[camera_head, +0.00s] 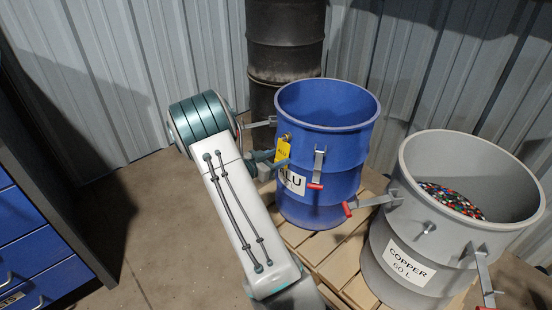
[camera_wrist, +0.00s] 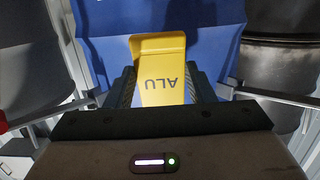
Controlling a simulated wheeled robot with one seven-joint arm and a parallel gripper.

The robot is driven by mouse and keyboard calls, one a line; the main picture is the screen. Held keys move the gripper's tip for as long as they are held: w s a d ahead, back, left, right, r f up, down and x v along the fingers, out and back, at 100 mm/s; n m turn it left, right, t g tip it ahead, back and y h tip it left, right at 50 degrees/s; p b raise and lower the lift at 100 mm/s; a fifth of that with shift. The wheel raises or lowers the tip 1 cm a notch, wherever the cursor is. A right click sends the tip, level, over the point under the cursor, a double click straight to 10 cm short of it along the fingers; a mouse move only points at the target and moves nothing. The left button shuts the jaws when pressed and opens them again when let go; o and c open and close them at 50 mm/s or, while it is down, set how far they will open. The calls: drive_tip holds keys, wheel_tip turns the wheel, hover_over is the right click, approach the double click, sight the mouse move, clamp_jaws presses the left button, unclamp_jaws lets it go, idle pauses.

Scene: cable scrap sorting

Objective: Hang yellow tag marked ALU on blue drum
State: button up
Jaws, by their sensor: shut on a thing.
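The yellow tag (camera_head: 283,149) is at the left front side of the blue drum (camera_head: 334,210), just below its rim. In the wrist view the yellow tag (camera_wrist: 160,72) reads ALU upside down and sits between the two dark fingers of my gripper (camera_wrist: 158,88). My gripper (camera_head: 272,163) is shut on the tag, close against the drum wall. The blue drum (camera_wrist: 215,18) fills the background of the wrist view. A small hook or peg shows at the top of the tag in the head view; whether the tag hangs on it I cannot tell.
A grey COPPER drum (camera_head: 388,240) with colourful scrap stands at the right on the wooden pallet (camera_head: 327,245). Latch handles with red grips stick out from both drums. Dark stacked drums (camera_head: 285,40) stand behind. A blue drawer cabinet (camera_head: 25,235) is at the left.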

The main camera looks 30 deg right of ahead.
drive_tip(key=o, duration=1.2)
drive_tip(key=p+v, duration=0.4)
drive_tip(key=v, duration=1)
drive_tip(key=w+a+r+n+t+y+p, duration=0.25)
drive_tip(key=r+y+p, duration=0.2)
drive_tip(key=r, duration=0.35)
drive_tip(key=w+a+r+n+t+y+p, duration=0.1)
drive_tip(key=w+a+r+t+y+p, duration=0.3)
drive_tip(key=r, duration=0.4)
drive_tip(key=s+a+r+n+t+y+p, duration=0.1)
drive_tip(key=s+a+r+n+y+p, duration=0.2)
drive_tip(key=r, duration=0.4)
drive_tip(key=a+r+n+t+y+p, duration=0.1)
drive_tip(key=a+r+n+y+p, duration=0.2)
drive_tip(key=a+r+p, duration=0.4)
drive_tip(key=s+a+r+n+g+y+p, duration=0.2)
drive_tip(key=s+r+n+g+y+p, duration=0.3)
drive_tip(key=s+r, duration=0.7)
drive_tip(key=s+d+r+g+h+p, duration=0.1)
drive_tip(key=s+p, duration=0.1)
drive_tip(key=s, duration=0.3)
drive_tip(key=s+d+r+n+g+h+p, duration=0.1)
drive_tip(key=s+d+r+p, duration=0.1)
drive_tip(key=s, duration=0.3)
drive_tip(key=s+d+r+g+h+p, duration=0.1)
drive_tip(key=s+p, duration=0.1)
drive_tip(key=s, duration=0.4)
drive_tip(key=shift+s+d+r+n+h, duration=0.1)
drive_tip(key=shift+d+r+n+h, duration=0.05)
drive_tip(key=shift+r+n+h, duration=0.15)
